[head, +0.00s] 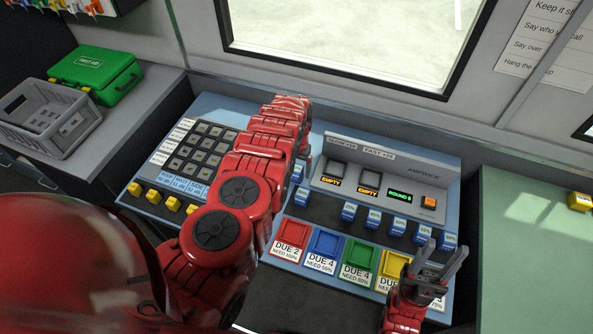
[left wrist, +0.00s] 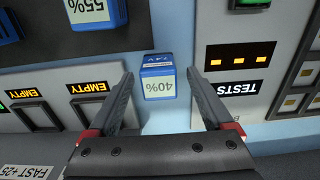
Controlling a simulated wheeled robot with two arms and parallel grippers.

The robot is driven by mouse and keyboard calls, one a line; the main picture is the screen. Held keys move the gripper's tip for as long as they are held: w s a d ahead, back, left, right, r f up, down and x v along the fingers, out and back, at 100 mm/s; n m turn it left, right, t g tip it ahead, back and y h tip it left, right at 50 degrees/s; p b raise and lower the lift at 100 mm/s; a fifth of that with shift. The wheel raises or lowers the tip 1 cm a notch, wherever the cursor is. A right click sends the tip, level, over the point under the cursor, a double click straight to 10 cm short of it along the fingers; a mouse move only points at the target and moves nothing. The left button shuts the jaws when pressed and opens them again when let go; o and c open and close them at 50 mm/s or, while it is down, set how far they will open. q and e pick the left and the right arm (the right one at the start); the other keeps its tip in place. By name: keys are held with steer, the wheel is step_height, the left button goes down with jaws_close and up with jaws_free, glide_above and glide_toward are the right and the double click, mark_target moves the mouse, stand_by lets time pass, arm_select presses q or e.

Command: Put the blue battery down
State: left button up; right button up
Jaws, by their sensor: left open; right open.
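A blue battery (left wrist: 158,84) marked 40% stands on the pale blue panel in the left wrist view, between the tips of my left gripper (left wrist: 160,72). The jaws are open, with a gap on each side of it. In the head view a blue battery (head: 298,172) shows just right of my left arm, which hides most of that gripper. Both charger slots (head: 334,172) read EMPTY. My right gripper (head: 445,250) is open and empty over the panel's front right.
Several blue batteries (head: 370,214) stand in a dark strip before the charger. Red, blue, green and yellow trays (head: 325,244) lie in front. A grey crate (head: 62,112) and green case (head: 97,75) stand further left.

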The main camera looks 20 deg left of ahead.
arm_select(q)
steer(key=shift+d+f, duration=0.1)
steer(key=shift+f, duration=0.8)
jaws_close()
